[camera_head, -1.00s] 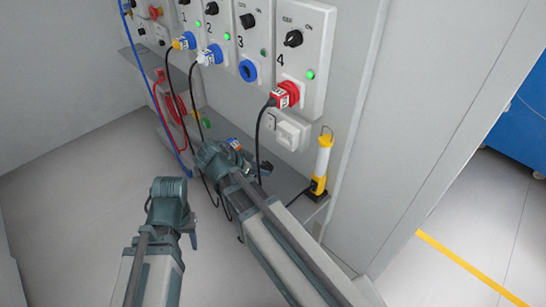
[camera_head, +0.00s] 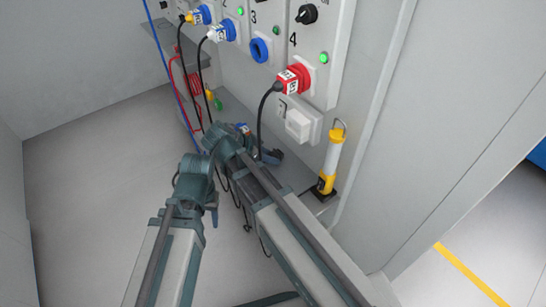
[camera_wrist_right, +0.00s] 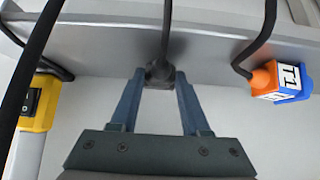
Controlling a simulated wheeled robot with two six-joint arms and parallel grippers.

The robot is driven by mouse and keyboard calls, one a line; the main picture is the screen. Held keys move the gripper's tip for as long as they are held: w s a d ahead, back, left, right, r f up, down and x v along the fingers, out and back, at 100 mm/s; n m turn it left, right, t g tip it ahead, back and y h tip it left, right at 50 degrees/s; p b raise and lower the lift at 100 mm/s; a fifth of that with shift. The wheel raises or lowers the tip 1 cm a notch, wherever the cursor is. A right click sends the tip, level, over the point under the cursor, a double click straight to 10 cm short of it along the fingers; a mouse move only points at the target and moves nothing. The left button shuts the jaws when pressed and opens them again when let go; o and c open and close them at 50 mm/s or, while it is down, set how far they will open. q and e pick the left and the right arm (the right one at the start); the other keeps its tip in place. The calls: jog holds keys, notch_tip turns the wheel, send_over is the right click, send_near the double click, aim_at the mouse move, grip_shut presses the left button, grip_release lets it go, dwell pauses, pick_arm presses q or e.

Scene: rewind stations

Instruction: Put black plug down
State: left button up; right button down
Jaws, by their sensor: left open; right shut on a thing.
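The black plug (camera_wrist_right: 160,74) is between the two blue fingers of my right gripper (camera_wrist_right: 160,80), which is shut on it in the right wrist view. Its black cable runs up from it across the shelf edge. In the head view my right arm reaches to the shelf below the sockets, and its wrist hides the plug. I cannot tell whether the plug touches a surface. My left gripper (camera_head: 214,212) hangs over the floor, left of the right arm, open, with only part of its fingers showing.
An orange and blue plug labelled T1 (camera_wrist_right: 278,80) is right of the held plug. A yellow lamp (camera_head: 331,165) stands at the right end of the shelf (camera_head: 295,178). A red plug (camera_head: 293,80) sits in socket 4; socket 3 (camera_head: 259,50) is empty. Several cables hang near my arms.

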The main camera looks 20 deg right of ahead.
pick_arm(q)
jog(key=shift+a+r, duration=0.1)
jog(key=shift+a, duration=0.05)
pick_arm(e)
jog(key=shift+a+r, duration=0.15)
jog(key=c, duration=0.8)
grip_release()
jog(key=shift+f, duration=0.25)
jog(key=shift+c, duration=0.2)
jog(key=o, duration=0.5)
jog(key=shift+c, duration=0.2)
jog(key=shift+r, duration=0.15)
